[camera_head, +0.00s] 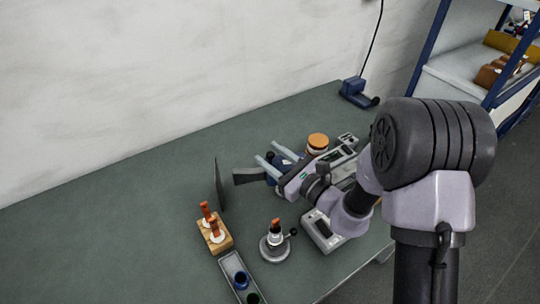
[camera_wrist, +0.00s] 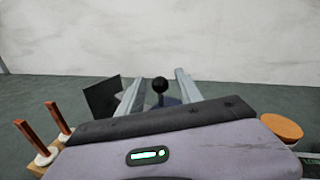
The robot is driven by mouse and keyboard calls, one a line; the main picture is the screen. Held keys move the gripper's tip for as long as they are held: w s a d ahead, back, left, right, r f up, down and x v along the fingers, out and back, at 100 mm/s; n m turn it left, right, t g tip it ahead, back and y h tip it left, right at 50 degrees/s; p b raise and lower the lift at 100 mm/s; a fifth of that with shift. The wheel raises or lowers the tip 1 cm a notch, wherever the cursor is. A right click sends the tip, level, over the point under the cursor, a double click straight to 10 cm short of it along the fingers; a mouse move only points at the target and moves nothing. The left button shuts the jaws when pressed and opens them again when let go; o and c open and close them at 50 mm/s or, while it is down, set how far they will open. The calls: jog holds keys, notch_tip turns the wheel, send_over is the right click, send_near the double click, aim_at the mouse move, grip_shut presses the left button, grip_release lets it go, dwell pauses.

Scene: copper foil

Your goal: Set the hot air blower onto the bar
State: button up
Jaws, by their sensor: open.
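A blue body with a dark end (camera_head: 355,90) stands at the table's back right edge, a black cord running up from it. It looks like the hot air blower, but it is too small to be sure. My gripper (camera_head: 275,160) is open over the table, well to its left and nearer. A blue object (camera_head: 271,180) with a dark flat piece (camera_head: 246,176) lies at the fingers, partly hidden by them. In the wrist view a black ball knob (camera_wrist: 160,85) shows between the fingertips (camera_wrist: 157,92), with nothing gripped. I cannot single out the bar.
A wooden block (camera_head: 216,238) with red-topped tools, an upright dark plate (camera_head: 219,186), a tray with jars (camera_head: 229,265) and a round metal stand (camera_head: 274,247) are at front left. An orange-lidded jar (camera_head: 318,141) stands behind my arm. The table's left side is clear.

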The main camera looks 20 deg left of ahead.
jog(key=shift+w+a, duration=0.15)
jog(key=shift+a, duration=0.1)
grip_shut()
dwell(1.4)
